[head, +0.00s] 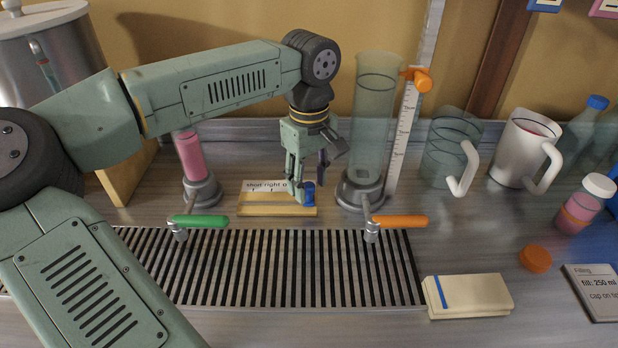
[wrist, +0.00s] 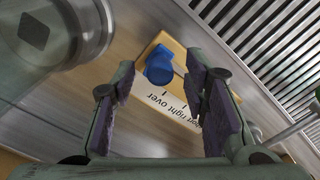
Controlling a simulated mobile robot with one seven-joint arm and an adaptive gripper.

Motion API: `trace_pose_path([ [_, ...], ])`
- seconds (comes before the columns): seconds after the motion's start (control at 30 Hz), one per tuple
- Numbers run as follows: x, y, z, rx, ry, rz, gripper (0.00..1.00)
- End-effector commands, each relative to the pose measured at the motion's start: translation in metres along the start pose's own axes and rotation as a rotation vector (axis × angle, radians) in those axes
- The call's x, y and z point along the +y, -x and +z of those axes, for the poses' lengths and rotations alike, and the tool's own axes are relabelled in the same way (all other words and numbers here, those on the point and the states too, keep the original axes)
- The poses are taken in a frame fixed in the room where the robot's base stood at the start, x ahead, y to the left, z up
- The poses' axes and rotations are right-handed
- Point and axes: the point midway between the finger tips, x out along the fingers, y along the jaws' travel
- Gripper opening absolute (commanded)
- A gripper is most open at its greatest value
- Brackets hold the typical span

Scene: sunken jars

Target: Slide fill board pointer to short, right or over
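The fill board (head: 262,209) is a small wooden block on the counter, with a white label strip (head: 262,186) lettered short, right, over. Its blue pointer (head: 309,196) is at the right end, by the word over. My gripper (head: 306,182) is directly above that end, pointing down, and hides part of the lettering. In the wrist view the gripper (wrist: 160,74) is open, with the blue pointer (wrist: 160,66) showing between its fingertips. I see gaps on both sides of the pointer, so no grip shows. Whether a finger touches the board (wrist: 178,50) is unclear.
A tall clear cylinder (head: 374,125) stands right of the board beside a ruler (head: 403,135) with an orange marker. A pink-filled tube (head: 190,155) stands left. Green (head: 198,221) and orange (head: 400,221) tap handles are in front, above a slotted drain grate (head: 280,275).

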Motion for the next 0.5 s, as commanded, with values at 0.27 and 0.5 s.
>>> trace_pose_path([
  [0.27,0.0,0.0003,0.0001,0.0,0.0,0.0,0.21],
  [0.5,0.0001,0.0004,0.0001,0.0,0.0,0.0,0.05],
])
